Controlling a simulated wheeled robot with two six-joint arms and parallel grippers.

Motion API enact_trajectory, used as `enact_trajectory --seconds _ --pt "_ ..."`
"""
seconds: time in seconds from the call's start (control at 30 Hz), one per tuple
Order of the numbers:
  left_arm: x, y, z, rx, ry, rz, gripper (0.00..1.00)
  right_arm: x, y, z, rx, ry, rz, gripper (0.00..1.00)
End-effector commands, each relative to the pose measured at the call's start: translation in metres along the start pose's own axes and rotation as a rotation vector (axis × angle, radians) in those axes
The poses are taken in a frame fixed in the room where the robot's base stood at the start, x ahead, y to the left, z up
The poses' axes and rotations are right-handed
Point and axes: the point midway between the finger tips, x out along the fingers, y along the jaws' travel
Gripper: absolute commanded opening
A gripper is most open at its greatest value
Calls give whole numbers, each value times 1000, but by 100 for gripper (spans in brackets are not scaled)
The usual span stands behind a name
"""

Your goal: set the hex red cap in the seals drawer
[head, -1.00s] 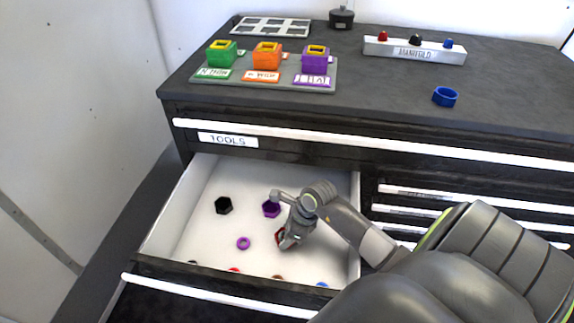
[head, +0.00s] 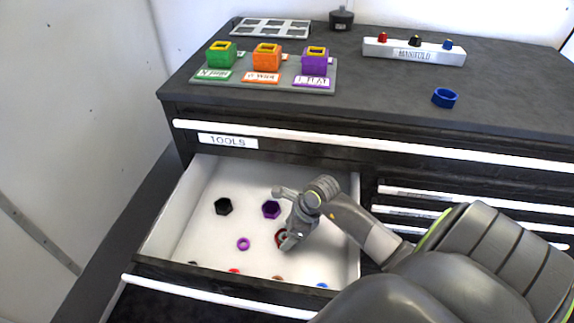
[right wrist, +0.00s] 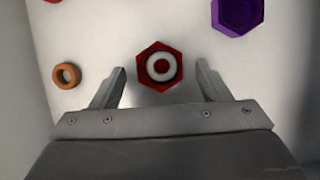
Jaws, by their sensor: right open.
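The hex red cap (right wrist: 142,66) lies on the white floor of an open drawer (head: 190,245), with a pale ring shape inside its rim. In the right wrist view it sits between and just beyond the two fingertips of my right gripper (right wrist: 160,75), which is open and shows a gap on each side. In the head view my right gripper (head: 287,243) reaches down into the drawer and partly hides the red cap (head: 279,237). My left gripper is not in view. No label reading seals is legible.
The drawer also holds a black hex cap (head: 223,206), a purple hex cap (head: 271,210), a purple ring (head: 243,244) and small pieces near its front.

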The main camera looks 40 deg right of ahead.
Motion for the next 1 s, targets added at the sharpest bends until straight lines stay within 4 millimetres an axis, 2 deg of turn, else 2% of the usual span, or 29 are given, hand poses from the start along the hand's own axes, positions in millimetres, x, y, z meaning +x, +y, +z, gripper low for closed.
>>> enact_trajectory --seconds 0.03,0.2,0.4,0.63,1.0 --pt "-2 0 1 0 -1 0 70 -13 -1 0 -5 2 -5 70" --pt "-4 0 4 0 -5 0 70 -52 -1 -1 -5 3 -5 70" --pt "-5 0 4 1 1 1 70 -85 0 -1 -3 3 -3 70" --pt "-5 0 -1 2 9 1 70 -101 0 -1 0 1 -1 70" --pt "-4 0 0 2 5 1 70 -103 0 0 1 0 1 70"
